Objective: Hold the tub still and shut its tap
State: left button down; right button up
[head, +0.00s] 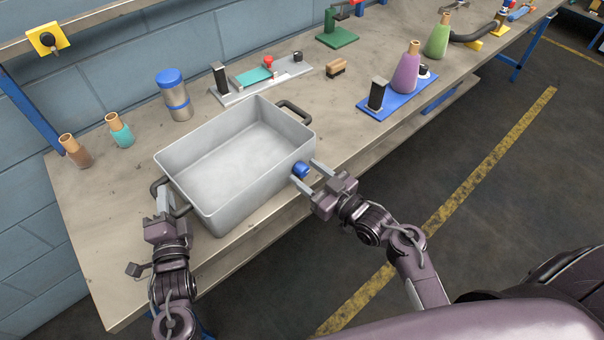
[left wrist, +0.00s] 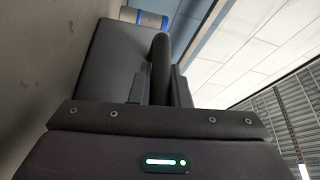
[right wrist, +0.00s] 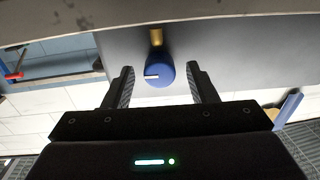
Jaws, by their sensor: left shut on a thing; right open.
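The grey metal tub (head: 238,160) stands on the workbench near its front edge, open at the top. My left gripper (head: 165,205) is shut on the tub's dark left handle (head: 158,187); the handle also shows between the fingers in the left wrist view (left wrist: 160,65). The tap's blue knob (head: 300,169) sticks out from the tub's front right side. In the right wrist view the knob (right wrist: 159,74) has a white mark and sits on a brass stem (right wrist: 156,36). My right gripper (head: 310,175) is open, with its fingers on either side of the knob, seemingly apart from it.
A blue-lidded canister (head: 175,95) stands behind the tub.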

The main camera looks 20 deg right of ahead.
jog(key=c, duration=1)
jog(key=shift+m, duration=0.3)
jog(key=m, duration=0.3)
jog(key=shift+m, duration=0.3)
jog(key=m, duration=1.3)
jog(key=shift+d+m, duration=0.1)
jog(key=shift+m, duration=0.2)
